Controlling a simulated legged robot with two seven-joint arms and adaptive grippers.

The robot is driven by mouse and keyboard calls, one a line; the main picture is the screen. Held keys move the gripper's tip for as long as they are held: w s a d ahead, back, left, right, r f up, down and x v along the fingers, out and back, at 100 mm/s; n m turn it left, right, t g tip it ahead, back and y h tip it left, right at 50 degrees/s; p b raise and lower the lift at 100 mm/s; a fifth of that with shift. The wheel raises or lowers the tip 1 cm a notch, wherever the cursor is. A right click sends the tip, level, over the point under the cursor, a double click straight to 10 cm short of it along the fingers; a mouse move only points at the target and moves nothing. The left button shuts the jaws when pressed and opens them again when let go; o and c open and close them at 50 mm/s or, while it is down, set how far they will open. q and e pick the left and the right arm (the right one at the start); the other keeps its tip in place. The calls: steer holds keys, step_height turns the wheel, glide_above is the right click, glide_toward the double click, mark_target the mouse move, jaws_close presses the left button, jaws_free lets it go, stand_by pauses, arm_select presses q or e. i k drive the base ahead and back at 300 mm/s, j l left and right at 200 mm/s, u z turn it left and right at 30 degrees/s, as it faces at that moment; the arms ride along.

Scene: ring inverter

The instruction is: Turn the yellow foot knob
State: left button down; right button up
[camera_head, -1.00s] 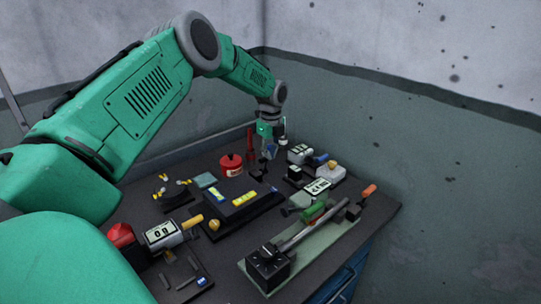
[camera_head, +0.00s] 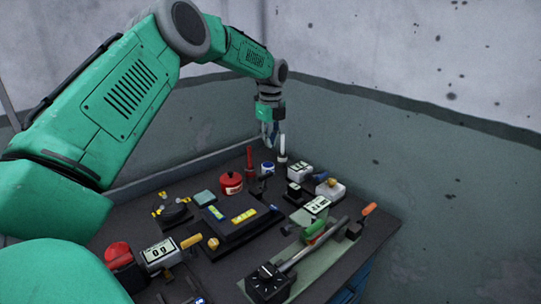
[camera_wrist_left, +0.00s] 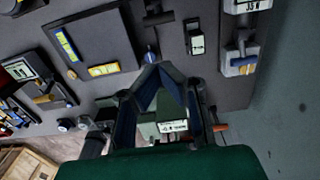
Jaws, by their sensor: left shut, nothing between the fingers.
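A small yellow knob (camera_head: 213,243) shows at the front left corner of a flat black device (camera_head: 238,232) with yellow labels; I take it for the foot knob. It also seems to show in the left wrist view (camera_wrist_left: 72,74), small, at the device's lower left corner. My left gripper (camera_head: 270,143) is shut and empty, raised over the back of the table and well apart from the knob. In the left wrist view its fingers (camera_wrist_left: 160,70) meet at the tips, with dark table beyond them. My right gripper is not in view.
A red canister (camera_head: 231,183), a red upright post (camera_head: 250,158) and a blue-and-white round item (camera_head: 267,168) stand near the back. A green plate (camera_head: 318,262) with a long metal bar lies front right. A yellow-handled meter (camera_head: 160,255) stands front left. A wall rises behind.

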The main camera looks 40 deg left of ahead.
mark_target(213, 242)
steer(key=k+l, duration=0.75)
steer(key=l, duration=0.2)
